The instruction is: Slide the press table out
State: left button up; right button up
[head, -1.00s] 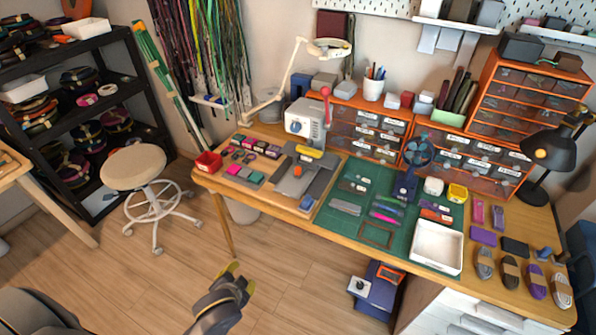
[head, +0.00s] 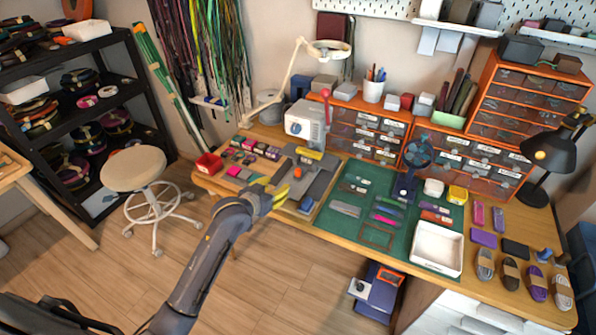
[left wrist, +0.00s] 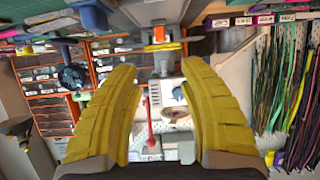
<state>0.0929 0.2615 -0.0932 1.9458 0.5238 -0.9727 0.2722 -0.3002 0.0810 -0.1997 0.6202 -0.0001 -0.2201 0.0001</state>
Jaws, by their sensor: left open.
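The press (head: 303,125) is a pale grey and white machine with a red-knobbed lever, at the back of the workbench. Its grey table (head: 318,186) extends toward the front edge, with an orange knob (head: 297,172) on it and a yellow bar (head: 309,153) across it near the press body. My left gripper (head: 277,188) has yellow fingers and is open, at the bench's front edge just left of the knob and partly covering what lies behind. In the left wrist view the open fingers (left wrist: 165,80) frame the press, with nothing between them. My right gripper is not in view.
A red bin (head: 208,164) and several small coloured pieces lie left of the press. A green cutting mat (head: 345,225) with tools and a white tray (head: 436,248) is to the right. A lamp arm (head: 290,75) rises behind. A stool (head: 134,169) stands on the floor at left.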

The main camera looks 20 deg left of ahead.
aim_at(297, 171)
pick_arm(q)
jog(key=shift+r+x, duration=0.15)
jog(key=shift+x, duration=4.25)
jog(key=shift+r+x, duration=0.2)
jog(key=shift+x, duration=4.2)
jog(key=shift+w, duration=0.25)
grip_shut()
